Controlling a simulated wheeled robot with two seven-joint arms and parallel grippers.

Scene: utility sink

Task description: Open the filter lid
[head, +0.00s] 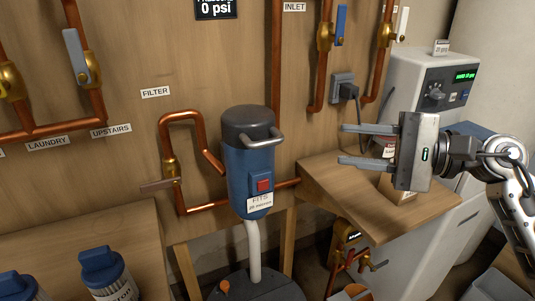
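The filter is a blue canister (247,175) on the wooden panel, fed by copper pipes. Its dark grey lid (247,122) sits on top and looks closed, with a light metal bar handle (260,140) at the front. A red button (264,185) and a white label are on the canister's front. My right gripper (342,144) is to the right of the filter, apart from the handle, its two fingers spread and pointing left with nothing between them. My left gripper is not in view.
A grey pipe (253,250) runs from the canister down to a dark container (255,288). A wooden shelf (345,188) with a small box is below my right gripper. A copper pipe with a valve handle (158,184) is left of the filter. Blue-capped cartridges (107,275) stand lower left.

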